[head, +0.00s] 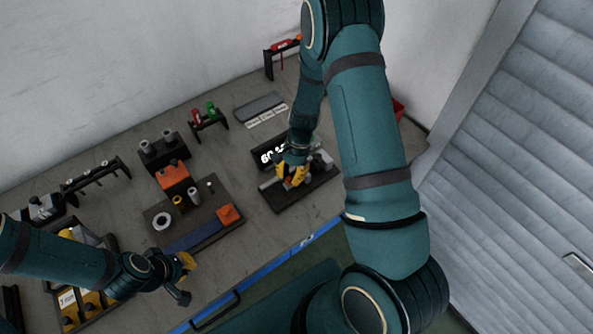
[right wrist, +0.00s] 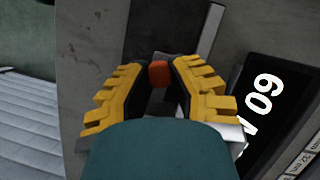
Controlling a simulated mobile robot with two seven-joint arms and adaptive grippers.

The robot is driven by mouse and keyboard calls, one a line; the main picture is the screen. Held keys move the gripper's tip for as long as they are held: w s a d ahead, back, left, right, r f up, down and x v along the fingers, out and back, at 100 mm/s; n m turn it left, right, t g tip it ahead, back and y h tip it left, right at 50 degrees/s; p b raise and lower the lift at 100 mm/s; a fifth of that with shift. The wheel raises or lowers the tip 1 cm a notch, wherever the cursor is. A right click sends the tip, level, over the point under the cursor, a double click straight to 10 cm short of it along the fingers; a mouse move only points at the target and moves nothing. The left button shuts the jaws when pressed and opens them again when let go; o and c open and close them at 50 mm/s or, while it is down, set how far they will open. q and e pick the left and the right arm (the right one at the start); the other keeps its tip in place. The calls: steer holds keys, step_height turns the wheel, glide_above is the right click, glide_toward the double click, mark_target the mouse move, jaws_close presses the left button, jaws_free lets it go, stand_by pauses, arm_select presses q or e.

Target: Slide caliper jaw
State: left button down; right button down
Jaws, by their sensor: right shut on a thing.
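The caliper station sits on a dark base plate (head: 304,197) at the middle of the bench, partly hidden by my right gripper (head: 293,174). In the right wrist view my right gripper (right wrist: 159,80) has its yellow fingers closed around a small orange-red piece (right wrist: 158,73), seemingly the grip of the sliding jaw. A silver bar (right wrist: 211,32) runs beside the fingers, and my own wrist covers the lower part. My left gripper (head: 186,278) is empty, its fingers spread, above the bench front at the left.
A blue strip edges the bench front.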

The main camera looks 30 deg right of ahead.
arm_select(q)
steer(key=shift+d, duration=0.1)
arm_select(e)
steer(key=shift+s+a, duration=0.1)
steer(key=shift+a, duration=0.15)
steer(key=c, duration=1.2)
jaws_free()
arm_select(q)
steer(key=shift+a, duration=0.2)
arm_select(e)
steer(key=o, duration=0.4)
steer(key=shift+a, duration=0.15)
steer(key=shift+o, duration=0.2)
arm_select(q)
steer(key=shift+d, duration=0.1)
arm_select(e)
steer(key=shift+d, duration=0.2)
steer(key=v, duration=1.2)
arm_select(q)
steer(key=shift+s, duration=0.1)
arm_select(e)
steer(key=shift+a+f, duration=0.1)
